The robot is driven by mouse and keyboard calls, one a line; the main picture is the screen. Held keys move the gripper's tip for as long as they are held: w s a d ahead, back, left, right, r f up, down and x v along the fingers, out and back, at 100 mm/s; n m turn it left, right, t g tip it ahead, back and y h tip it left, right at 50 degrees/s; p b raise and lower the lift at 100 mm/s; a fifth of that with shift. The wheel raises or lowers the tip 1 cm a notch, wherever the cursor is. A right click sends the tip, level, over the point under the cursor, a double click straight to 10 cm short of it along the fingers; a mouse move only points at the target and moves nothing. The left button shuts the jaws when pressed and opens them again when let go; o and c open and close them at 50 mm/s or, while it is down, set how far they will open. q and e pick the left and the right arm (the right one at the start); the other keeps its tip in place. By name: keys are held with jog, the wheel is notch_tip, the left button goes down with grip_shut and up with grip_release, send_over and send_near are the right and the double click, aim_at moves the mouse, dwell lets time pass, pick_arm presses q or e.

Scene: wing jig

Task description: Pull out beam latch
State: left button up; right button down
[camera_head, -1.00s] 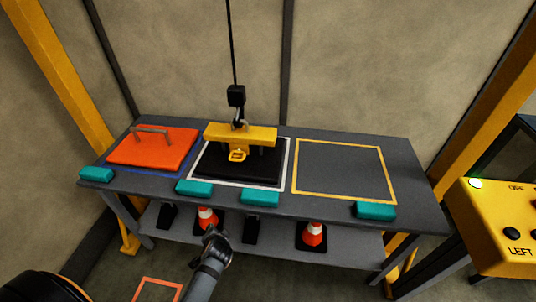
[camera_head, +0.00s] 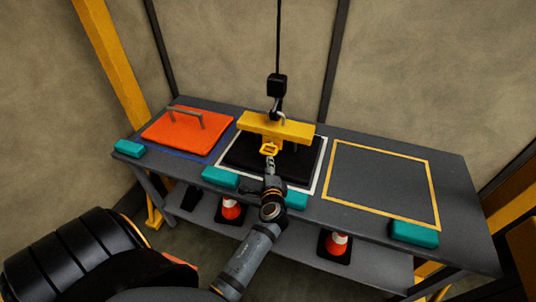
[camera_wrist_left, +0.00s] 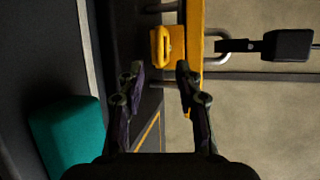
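The yellow lifting beam (camera_head: 290,128) hangs over the black panel (camera_head: 262,158). The beam latch, a small yellow loop handle (camera_head: 269,149), is on the beam's front. In the left wrist view the latch (camera_wrist_left: 160,45) is just beyond the fingertips, roughly centred in their gap, with the beam (camera_wrist_left: 194,60) to its right. My left gripper (camera_head: 270,165) is in front of the latch in the head view. Its fingers (camera_wrist_left: 160,72) are open and empty, and I see no clear contact with the latch. My right gripper is not in view.
A black hook (camera_head: 276,100) on a cable holds the beam from above. An orange panel (camera_head: 187,130) with a handle lies on the left, and an empty yellow-outlined area (camera_head: 380,185) on the right. Teal blocks (camera_head: 414,234) line the table's front edge. Cones (camera_head: 336,245) stand on the lower shelf.

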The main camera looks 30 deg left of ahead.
aim_at(268, 154)
pick_arm(q)
jog(key=x, duration=0.9)
grip_shut()
